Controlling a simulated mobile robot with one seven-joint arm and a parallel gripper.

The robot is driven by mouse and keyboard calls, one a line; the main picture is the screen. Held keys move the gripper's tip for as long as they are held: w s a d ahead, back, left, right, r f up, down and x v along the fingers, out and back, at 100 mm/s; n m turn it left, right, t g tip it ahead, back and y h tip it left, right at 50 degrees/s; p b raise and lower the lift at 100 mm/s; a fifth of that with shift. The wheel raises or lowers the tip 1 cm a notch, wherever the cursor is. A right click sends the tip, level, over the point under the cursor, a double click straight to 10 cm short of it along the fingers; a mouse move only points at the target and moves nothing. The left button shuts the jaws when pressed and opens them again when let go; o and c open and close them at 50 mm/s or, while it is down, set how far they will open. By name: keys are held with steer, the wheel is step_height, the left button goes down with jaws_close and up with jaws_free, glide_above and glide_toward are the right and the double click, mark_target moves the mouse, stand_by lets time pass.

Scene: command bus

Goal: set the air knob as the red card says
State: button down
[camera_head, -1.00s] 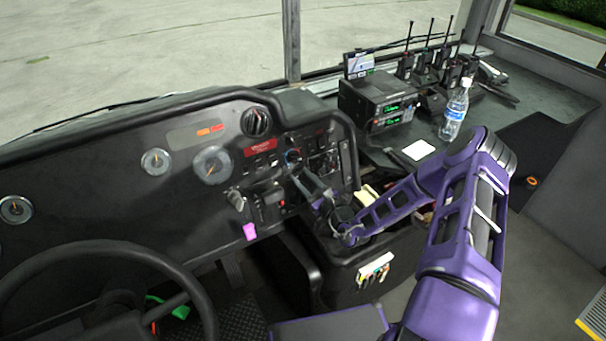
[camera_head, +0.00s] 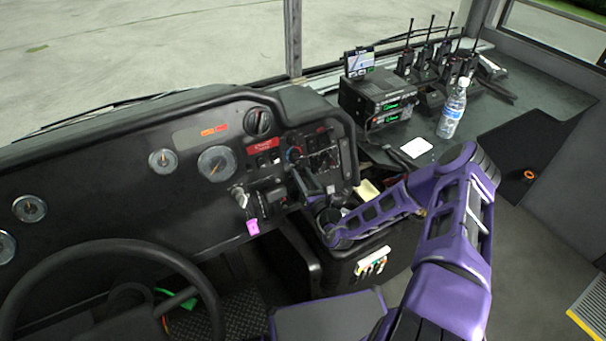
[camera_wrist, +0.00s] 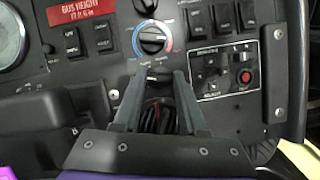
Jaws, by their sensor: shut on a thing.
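In the wrist view a black knob (camera_wrist: 157,72) on the dash panel sits between the tips of my gripper (camera_wrist: 158,80). The gripper is shut on it, and the fingers hide most of the knob and its markings. Just above is another round knob (camera_wrist: 152,38) with a blue and red ring, clear of the fingers; it also shows in the head view (camera_head: 294,154). My gripper (camera_head: 303,183) reaches the panel there.
Rocker switches (camera_wrist: 72,42) and a red button (camera_wrist: 245,77) flank the knobs. A pink tag (camera_head: 253,227) hangs left of my gripper. The steering wheel (camera_head: 110,250) is at lower left. Radios (camera_head: 380,100) and a water bottle (camera_head: 452,110) stand on the right shelf.

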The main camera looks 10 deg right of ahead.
steer(key=shift+c, duration=2.3)
jaws_free()
steer(key=v, duration=1.7)
steer(key=shift+s, duration=0.2)
